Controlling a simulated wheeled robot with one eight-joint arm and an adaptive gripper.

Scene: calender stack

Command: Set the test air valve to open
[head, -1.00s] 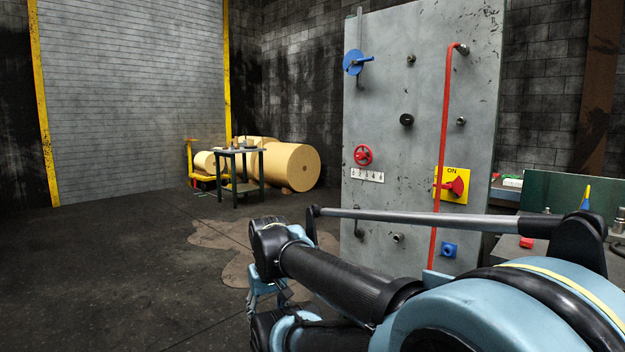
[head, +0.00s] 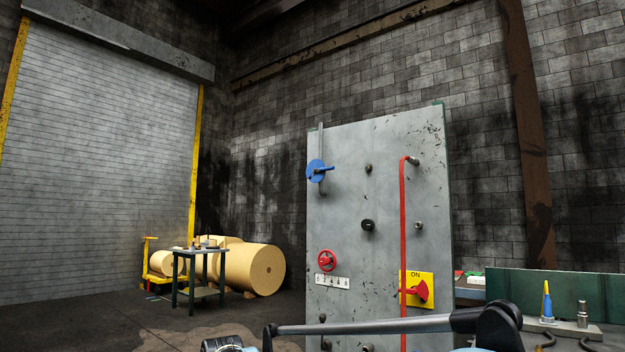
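A grey upright panel (head: 340,220) carries several controls, and I cannot read a label naming the test air valve. A blue round valve with a lever handle (head: 318,170) sits at its upper left on a thin vertical pipe; its handle points roughly sideways to the right. A red handwheel (head: 326,261) is lower left, above a small white number plate (head: 332,281). A red rotary knob (head: 418,292) sits on a yellow plate marked ON. Part of my arm crosses the bottom, in front of the panel's lower part. My gripper is out of view.
A red hose or pipe (head: 403,240) runs down the panel. A bench with a green back plate (head: 545,292) stands at right, holding a blue and yellow pointed item (head: 547,302). A small table (head: 200,255) and large tan rolls (head: 255,268) stand left. Floor between is clear.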

